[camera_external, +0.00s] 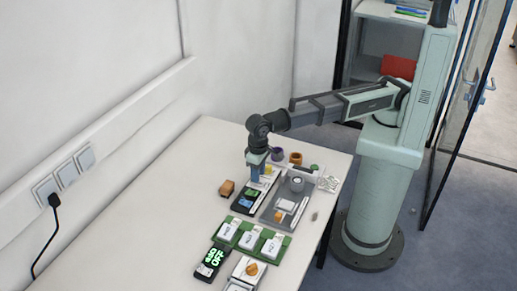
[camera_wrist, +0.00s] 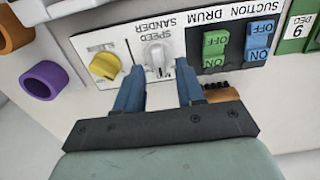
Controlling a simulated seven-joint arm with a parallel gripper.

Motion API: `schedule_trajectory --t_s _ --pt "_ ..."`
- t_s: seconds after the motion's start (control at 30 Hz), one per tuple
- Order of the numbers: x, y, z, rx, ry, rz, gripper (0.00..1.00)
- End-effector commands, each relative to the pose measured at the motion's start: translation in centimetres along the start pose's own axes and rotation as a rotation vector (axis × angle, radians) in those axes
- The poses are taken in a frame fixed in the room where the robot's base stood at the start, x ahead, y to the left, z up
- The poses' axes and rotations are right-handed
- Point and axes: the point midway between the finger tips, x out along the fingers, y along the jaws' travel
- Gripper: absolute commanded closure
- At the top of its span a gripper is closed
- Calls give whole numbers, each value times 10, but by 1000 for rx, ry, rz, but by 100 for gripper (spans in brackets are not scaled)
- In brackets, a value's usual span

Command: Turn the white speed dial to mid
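The white speed dial (camera_wrist: 156,56) sits on the white part of a control panel, under the upside-down label "SPEED SANDER" in the wrist view. Its exact setting is too small to read. My gripper (camera_wrist: 159,67) has two blue fingers, set apart with a gap between them. The fingertips are close to the dial, one to each side of its lower edge in the picture; I cannot tell whether they touch it. In the external view my gripper (camera_external: 256,171) points down over the far end of the dark panel (camera_external: 241,208), and the dial is not clearly visible there.
A yellow knob (camera_wrist: 104,67) is left of the dial. A green switch (camera_wrist: 215,48) and a blue switch (camera_wrist: 259,40) are right of it. A purple ring (camera_wrist: 47,80) lies further left. A grey tray (camera_external: 270,215) and a green rack (camera_external: 240,243) stand nearby on the table.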

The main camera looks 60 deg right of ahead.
Motion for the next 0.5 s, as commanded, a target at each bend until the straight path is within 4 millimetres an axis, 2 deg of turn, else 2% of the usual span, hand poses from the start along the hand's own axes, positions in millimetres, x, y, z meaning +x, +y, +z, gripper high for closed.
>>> schedule_trajectory --t_s 0.5 --pt "-84 -1 -1 0 2 -3 62"
